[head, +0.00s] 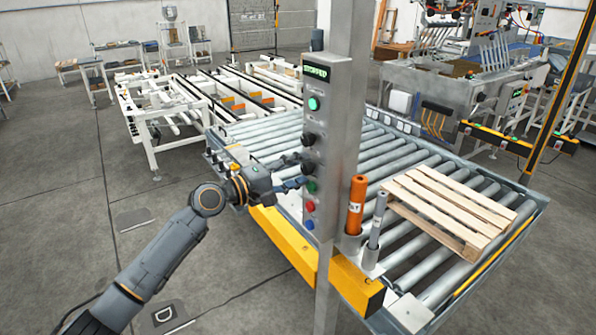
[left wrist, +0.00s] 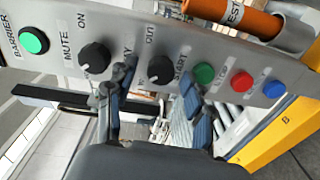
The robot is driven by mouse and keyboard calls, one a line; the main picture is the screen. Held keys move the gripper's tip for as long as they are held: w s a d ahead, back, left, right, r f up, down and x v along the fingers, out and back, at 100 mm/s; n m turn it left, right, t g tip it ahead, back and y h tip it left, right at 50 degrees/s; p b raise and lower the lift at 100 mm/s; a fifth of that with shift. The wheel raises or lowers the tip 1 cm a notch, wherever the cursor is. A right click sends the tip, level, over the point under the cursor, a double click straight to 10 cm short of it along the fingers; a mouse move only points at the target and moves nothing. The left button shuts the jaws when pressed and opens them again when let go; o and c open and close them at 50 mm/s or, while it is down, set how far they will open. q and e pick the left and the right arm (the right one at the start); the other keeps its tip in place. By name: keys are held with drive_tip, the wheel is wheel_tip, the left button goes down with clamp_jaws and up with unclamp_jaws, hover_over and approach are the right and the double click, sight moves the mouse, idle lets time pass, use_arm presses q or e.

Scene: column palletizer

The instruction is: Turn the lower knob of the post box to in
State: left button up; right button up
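The post box (head: 328,85) is a grey panel on a metal post, with a lit display reading STOPPED. The lower knob (left wrist: 160,70), black, sits near an OUT label in the left wrist view; its pointer is too small to read. The upper knob (left wrist: 93,58) is beside the MUTE label. My left gripper (left wrist: 158,78) faces the panel with its fingers spread, one on each side of the lower knob. I cannot tell whether they touch it. In the head view the left gripper (head: 299,171) is at the panel's knob column. My right gripper is not in view.
A green button (left wrist: 34,40) is above the knobs; green (left wrist: 204,73), red (left wrist: 241,81) and blue (left wrist: 274,89) buttons are below them, close to one finger. An orange tube (head: 357,203) stands beside the post. A pallet (head: 450,208) lies on the roller conveyor (head: 385,155).

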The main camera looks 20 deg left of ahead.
use_arm(q)
drive_tip(key=shift+s+a, duration=0.1)
drive_tip(key=shift+s, duration=0.1)
drive_tip(key=v, duration=1.1)
drive_tip(key=shift+s+a, duration=0.15)
drive_tip(key=shift+s, duration=0.1)
drive_tip(key=shift+f, duration=0.1)
